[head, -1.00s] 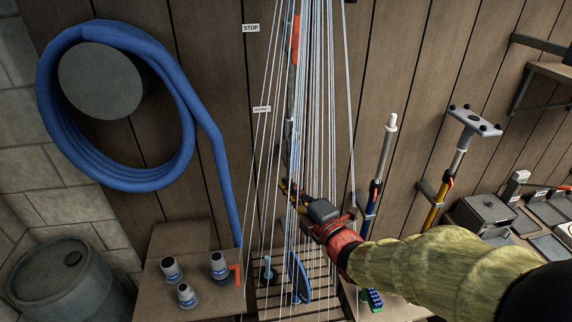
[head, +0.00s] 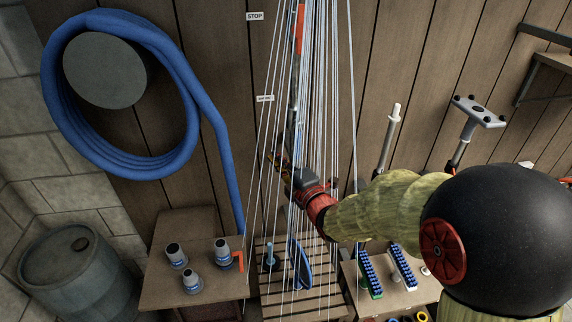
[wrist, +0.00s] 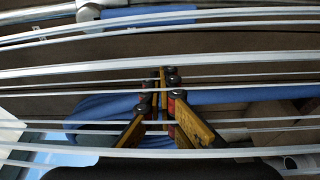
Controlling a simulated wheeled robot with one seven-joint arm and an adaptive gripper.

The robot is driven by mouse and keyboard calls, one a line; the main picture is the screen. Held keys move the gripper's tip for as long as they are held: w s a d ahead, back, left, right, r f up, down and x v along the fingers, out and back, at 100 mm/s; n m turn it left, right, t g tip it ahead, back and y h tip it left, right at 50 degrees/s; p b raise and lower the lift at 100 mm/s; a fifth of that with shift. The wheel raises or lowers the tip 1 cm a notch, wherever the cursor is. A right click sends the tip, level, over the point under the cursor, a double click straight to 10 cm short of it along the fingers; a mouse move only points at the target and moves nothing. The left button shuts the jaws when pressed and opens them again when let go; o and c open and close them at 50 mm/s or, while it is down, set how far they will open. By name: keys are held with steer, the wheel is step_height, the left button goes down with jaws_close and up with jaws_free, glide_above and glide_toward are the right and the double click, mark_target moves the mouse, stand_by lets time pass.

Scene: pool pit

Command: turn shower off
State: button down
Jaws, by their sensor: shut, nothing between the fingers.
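The shower's water falls as many thin pale streams (head: 325,120) down the middle of the head view. In the wrist view, streams (wrist: 60,70) cross the picture sideways. Behind them is a grey upright pipe (head: 292,120) with an orange-red bar (head: 300,30) at its upper part. A "STOP" label (head: 255,16) is on the wall to its left. A lower label (head: 265,98) is too small to read. My gripper (head: 272,158) is among the streams below the lower label. In the wrist view, my gripper's yellow fingers (wrist: 162,78) are closed and empty.
A blue hose (head: 60,100) hangs coiled on the wall at left. A small table (head: 160,285) with several bottles stands below it, beside a barrel (head: 75,280). A slatted platform (head: 275,300) with brushes lies below. Brush handles stand along the wall at right.

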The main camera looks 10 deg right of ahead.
mark_target(297, 155)
steer(key=d, duration=0.1)
steer(key=w+d+p, duration=0.1)
steer(key=d, duration=0.1)
steer(key=shift+w+d, duration=0.2)
steer(key=shift+w, duration=0.15)
steer(key=shift+d+f+n+b, duration=0.15)
steer(key=shift+d+n+b, duration=0.35)
steer(key=shift+b, duration=0.4)
steer(key=n+b, duration=0.1)
steer(key=b, duration=0.1)
steer(key=d+n+g+b, duration=0.1)
steer(key=shift+d+f+h+b, duration=0.15)
steer(key=shift+f+h+b, duration=0.1)
steer(key=shift+h+b, duration=0.1)
steer(key=d+r+n+g+h+b, duration=0.1)
steer(key=d+r+n+h+b, duration=0.4)
steer(key=d+n, duration=0.3)
steer(key=shift+r+n+g, duration=0.15)
steer(key=shift+n+g, duration=0.25)
steer(key=shift+n, duration=0.8)
